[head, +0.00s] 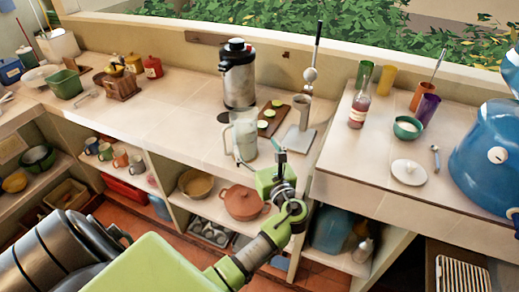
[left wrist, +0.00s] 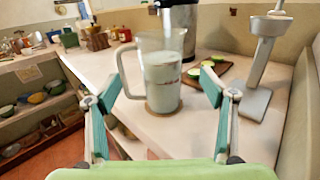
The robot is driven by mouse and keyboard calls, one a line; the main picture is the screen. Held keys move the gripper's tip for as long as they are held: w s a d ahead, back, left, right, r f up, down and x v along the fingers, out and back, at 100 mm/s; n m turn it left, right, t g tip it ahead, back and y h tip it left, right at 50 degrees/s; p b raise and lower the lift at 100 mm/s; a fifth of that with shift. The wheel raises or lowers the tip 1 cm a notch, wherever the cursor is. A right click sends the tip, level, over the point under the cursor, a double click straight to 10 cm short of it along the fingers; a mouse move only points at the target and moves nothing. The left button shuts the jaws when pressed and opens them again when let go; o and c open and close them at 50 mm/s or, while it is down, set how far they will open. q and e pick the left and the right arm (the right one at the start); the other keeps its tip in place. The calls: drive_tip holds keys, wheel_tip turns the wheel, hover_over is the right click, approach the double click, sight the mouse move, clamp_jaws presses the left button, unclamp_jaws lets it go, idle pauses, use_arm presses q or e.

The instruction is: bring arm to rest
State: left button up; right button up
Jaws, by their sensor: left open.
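My left gripper (head: 264,161) is at the front edge of the counter, just in front of a clear pitcher (head: 245,138). In the left wrist view the gripper (left wrist: 157,82) is open, its teal fingers spread to either side with nothing held between them. The pitcher (left wrist: 162,68) holds a pale liquid and stands upright on the counter beyond the fingers, its handle to the left. Whether a finger touches it cannot be told. My right gripper is not in view.
A steel dispenser (head: 238,75) stands behind the pitcher. A cutting board (head: 272,117) with green slices and a metal press stand (head: 300,139) are to its right.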

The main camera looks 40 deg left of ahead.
use_arm(q)
drive_tip(key=s+d+f+n+g+h, duration=0.2)
drive_tip(key=s+f+n+h, duration=0.1)
drive_tip(key=s+f+n, duration=0.35)
drive_tip(key=s+d+f+n+g+h, duration=0.2)
drive_tip(key=s+f+n+h, duration=0.2)
drive_tip(key=s+f+n, duration=0.25)
drive_tip(key=s+d+f+n+g+h, duration=0.2)
drive_tip(key=s+d+n+h, duration=0.7)
drive_tip(key=s+d, duration=0.6)
wheel_tip(320, 180, down, 28)
drive_tip(key=s+g+b, duration=0.2)
drive_tip(key=s+a+f+b, duration=0.1)
drive_tip(key=s+a+f, duration=0.1)
drive_tip(key=s+f, duration=0.6)
drive_tip(key=s+a+f+y, duration=0.1)
drive_tip(key=s+f, duration=0.8)
drive_tip(key=f, duration=0.1)
drive_tip(key=shift+s+a+g+b, duration=0.2)
drive_tip(key=shift+a+g+b, duration=0.15)
drive_tip(key=shift+g+b, duration=0.05)
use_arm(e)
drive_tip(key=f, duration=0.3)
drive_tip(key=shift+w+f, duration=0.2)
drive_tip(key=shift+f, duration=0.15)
